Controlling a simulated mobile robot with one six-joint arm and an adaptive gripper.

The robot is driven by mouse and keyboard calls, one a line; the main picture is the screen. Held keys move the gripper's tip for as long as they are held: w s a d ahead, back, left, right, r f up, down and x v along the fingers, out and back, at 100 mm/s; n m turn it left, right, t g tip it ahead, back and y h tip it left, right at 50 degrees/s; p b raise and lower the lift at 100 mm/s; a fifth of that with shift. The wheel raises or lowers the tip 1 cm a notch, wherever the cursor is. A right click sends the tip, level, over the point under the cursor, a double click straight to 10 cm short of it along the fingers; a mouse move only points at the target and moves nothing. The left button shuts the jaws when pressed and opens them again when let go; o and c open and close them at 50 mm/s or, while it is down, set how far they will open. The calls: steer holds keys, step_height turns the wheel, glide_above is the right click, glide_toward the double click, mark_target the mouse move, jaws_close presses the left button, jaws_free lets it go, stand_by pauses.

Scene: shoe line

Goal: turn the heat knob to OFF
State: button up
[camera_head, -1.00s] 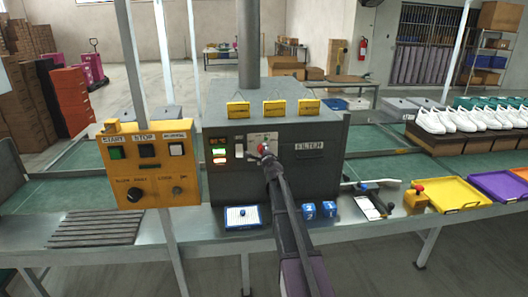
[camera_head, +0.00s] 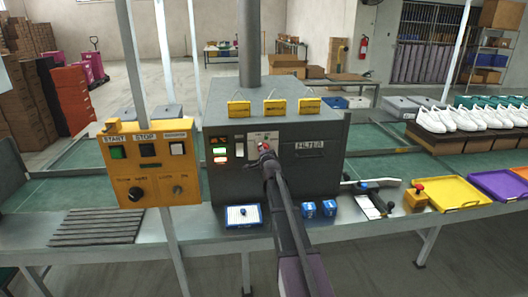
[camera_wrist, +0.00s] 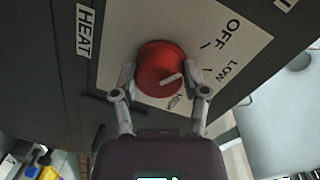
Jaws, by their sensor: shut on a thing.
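The red heat knob (camera_wrist: 161,66) sits on a white dial plate (camera_wrist: 238,50) marked OFF, LOW and a third, partly hidden word near my gripper. Its white pointer line points right in the wrist view, roughly toward the LOW side; the exact mark is hard to tell. My gripper (camera_wrist: 162,76) is shut on the knob, with one finger on each side. A HEAT label (camera_wrist: 85,31) is left of the plate. In the head view, my gripper (camera_head: 264,153) is at the dark oven box (camera_head: 320,168) and mostly hides the knob.
A yellow control box (camera_head: 150,165) stands left of the oven. Yellow tags (camera_head: 274,106) stand on the oven top. Lit green and red indicators (camera_head: 219,151) are left of the knob.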

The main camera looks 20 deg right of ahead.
steer(key=shift+w+d+r, duration=0.1)
stand_by(0.4)
steer(key=o, duration=1.1)
steer(key=shift+o, duration=0.2)
steer(key=s+a+f+n+g+y+p, duration=0.1)
steer(key=s+a+f+n+g+y, duration=0.1)
steer(key=s+a+f+n+g, duration=0.45)
steer(key=s+a+f+n+g+y+p, duration=0.1)
steer(key=s+a+f+n+y, duration=0.2)
steer(key=s+a, duration=0.75)
steer(key=s+a+f+n+g, duration=0.1)
steer(key=s+a+n+g, duration=0.1)
steer(key=s, duration=0.6)
steer(key=s+a+f+n+g, duration=0.2)
steer(key=s+a+g, duration=0.2)
steer(key=s, duration=0.4)
steer(key=s+a+f+n+g, duration=0.1)
steer(key=s+a+n+g, duration=0.1)
steer(key=s, duration=0.6)
steer(key=shift+s+a+f+g+h+p, duration=0.15)
steer(key=shift+a+f+g+h+p, duration=0.25)
steer(key=shift+a, duration=0.6)
